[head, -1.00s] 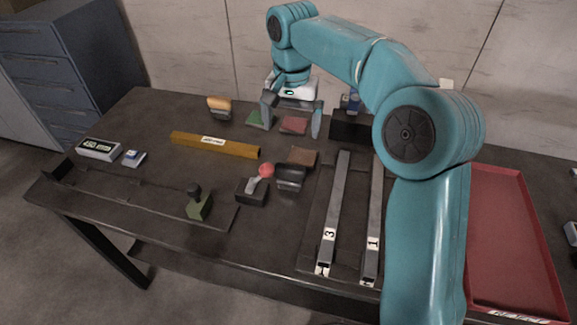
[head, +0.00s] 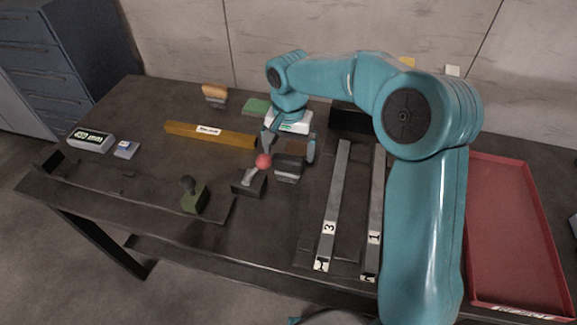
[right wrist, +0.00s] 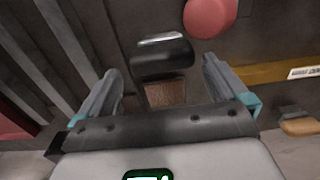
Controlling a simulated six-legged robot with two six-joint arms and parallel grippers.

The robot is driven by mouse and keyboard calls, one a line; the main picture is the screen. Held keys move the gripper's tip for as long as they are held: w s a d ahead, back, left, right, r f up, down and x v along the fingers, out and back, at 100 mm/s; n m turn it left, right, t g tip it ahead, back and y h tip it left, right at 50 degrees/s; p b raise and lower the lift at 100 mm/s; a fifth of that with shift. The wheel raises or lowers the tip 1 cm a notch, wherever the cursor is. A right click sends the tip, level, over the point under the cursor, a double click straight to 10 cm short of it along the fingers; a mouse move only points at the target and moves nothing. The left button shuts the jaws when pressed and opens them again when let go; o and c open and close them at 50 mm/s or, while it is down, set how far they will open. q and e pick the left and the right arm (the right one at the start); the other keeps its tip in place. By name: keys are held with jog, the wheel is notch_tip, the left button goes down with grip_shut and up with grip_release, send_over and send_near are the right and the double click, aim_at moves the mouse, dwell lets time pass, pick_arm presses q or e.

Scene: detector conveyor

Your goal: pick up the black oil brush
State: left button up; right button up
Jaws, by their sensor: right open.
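The black oil brush (head: 289,166), with a dark rounded handle and a grey lower part, stands on the dark table right of the red-knobbed lever block. In the right wrist view its black handle (right wrist: 163,60) shows between the fingertips, with a pale metallic strip along one side. My right gripper (head: 288,157) is open and empty, pointing down just over the brush, one finger on each side. Both fingers also show in the right wrist view (right wrist: 161,68), apart from the handle. My left gripper is not in view.
The red-knobbed block (head: 250,182) stands close left of the brush. A brown pad (head: 297,147) lies behind it. Grey numbered bars (head: 334,205) lie to the right, then a red tray (head: 515,240). A yellow bar (head: 210,135) lies left; an orange-handled brush (head: 215,93) stands behind that.

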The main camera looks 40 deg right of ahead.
aim_at(288, 157)
notch_tip(288, 157, down, 3)
jog(key=shift+w+f, duration=0.1)
jog(key=shift+w, duration=0.05)
jog(key=shift+f, duration=0.3)
jog(key=shift+c, duration=0.3)
jog(key=c, duration=0.7)
notch_tip(288, 157, up, 20)
jog(key=shift+r+p, duration=0.1)
jog(key=shift+p, duration=1.05)
